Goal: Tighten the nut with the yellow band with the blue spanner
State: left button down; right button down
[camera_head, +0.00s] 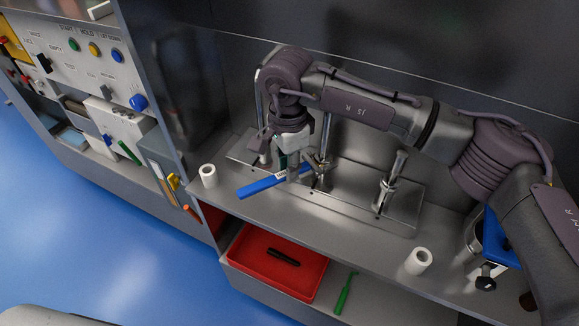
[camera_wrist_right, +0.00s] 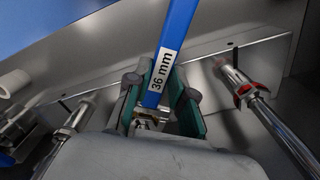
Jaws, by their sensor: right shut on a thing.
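The blue spanner (camera_head: 260,186) is held by my right gripper (camera_head: 292,168), with its handle pointing to the lower left in the head view. In the right wrist view the spanner (camera_wrist_right: 178,30) carries a "36 mm" label and runs between the green-padded fingers (camera_wrist_right: 160,105). Its jaw end is near the middle threaded rod (camera_head: 327,135); I cannot tell whether it is seated on a nut. The yellow band cannot be made out; the gripper covers much of that spot. A nut with a red band (camera_wrist_right: 243,92) shows in the wrist view. My left gripper is out of view.
The rods stand on a metal plate (camera_head: 400,212) on the grey bench. White rolls (camera_head: 208,175) (camera_head: 418,261) stand near the bench front. Below are a red tray (camera_head: 247,272) holding a black item and a green tool (camera_head: 346,293). A button panel (camera_head: 85,55) is at left.

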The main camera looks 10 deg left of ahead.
aim_at(251, 186)
jog(key=shift+a+r, duration=0.15)
jog(key=shift+r, duration=0.05)
dwell(0.3)
jog(key=shift+s+a+b, duration=0.25)
jog(key=shift+s+a, duration=0.2)
jog(key=shift+a, duration=0.2)
jog(key=shift+s+a+b, duration=0.25)
jog(key=shift+s+a, duration=0.15)
jog(key=shift+a, duration=0.2)
jog(key=shift+s+a+f, duration=0.15)
jog(key=shift+s+a, duration=0.25)
jog(key=shift+a, duration=0.3)
jog(key=shift+s+a+b, duration=0.55)
jog(key=shift+s+a, duration=0.5)
jog(key=shift+a, duration=0.2)
